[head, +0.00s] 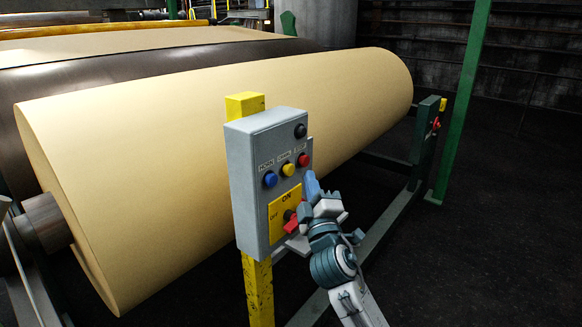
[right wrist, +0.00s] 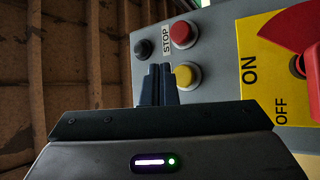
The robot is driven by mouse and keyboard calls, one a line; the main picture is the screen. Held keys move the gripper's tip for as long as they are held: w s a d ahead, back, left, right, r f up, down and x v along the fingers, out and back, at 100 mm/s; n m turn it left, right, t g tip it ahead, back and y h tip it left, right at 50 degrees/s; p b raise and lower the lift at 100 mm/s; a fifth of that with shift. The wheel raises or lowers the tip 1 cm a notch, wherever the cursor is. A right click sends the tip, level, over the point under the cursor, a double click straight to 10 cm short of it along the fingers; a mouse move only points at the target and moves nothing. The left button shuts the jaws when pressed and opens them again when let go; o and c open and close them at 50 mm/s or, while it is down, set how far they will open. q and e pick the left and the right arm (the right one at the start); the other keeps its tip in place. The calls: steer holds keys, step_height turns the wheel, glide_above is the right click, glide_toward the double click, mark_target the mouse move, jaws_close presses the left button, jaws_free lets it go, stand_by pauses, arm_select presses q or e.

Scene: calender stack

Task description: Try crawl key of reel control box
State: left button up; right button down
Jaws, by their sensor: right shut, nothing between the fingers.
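The grey reel control box (head: 245,190) stands upright on a yellow post. Its face has a blue button (head: 270,179) marked HORN, the yellow crawl button (head: 288,170) and the red STOP button (head: 303,160) in a row. My right gripper (head: 311,185) is shut and empty, in front of the box's right side, just below the red button. In the right wrist view its fingertips (right wrist: 157,72) appear beside the yellow button (right wrist: 187,75) and cover its label. I cannot tell whether they touch the panel. My left gripper is not in view.
A red rotary switch (head: 291,222) on a yellow ON/OFF plate (head: 279,215) is low on the box, partly behind my right gripper. A black knob (head: 300,131) is above the buttons. A large tan paper roll (head: 160,150) lies behind; a green post (head: 465,100) stands at right.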

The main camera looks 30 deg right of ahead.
steer(key=shift+w+a, duration=0.2)
steer(key=shift+w, duration=0.35)
steer(key=shift+w+a, duration=0.2)
steer(key=shift+w, duration=0.3)
steer(key=shift+w, duration=0.1)
stand_by(1.3)
steer(key=shift+w+a, duration=0.2)
steer(key=shift+w, duration=0.1)
steer(key=shift+w+a, duration=0.15)
steer(key=shift+w, duration=0.3)
stand_by(0.7)
steer(key=shift+s, duration=0.1)
steer(key=shift+s+d, duration=0.35)
steer(key=shift+s, duration=0.4)
steer(key=s, duration=0.1)
steer(key=s+d, duration=0.1)
steer(key=s, duration=0.1)
steer(key=s+d+b, duration=0.1)
steer(key=shift+s, duration=0.3)
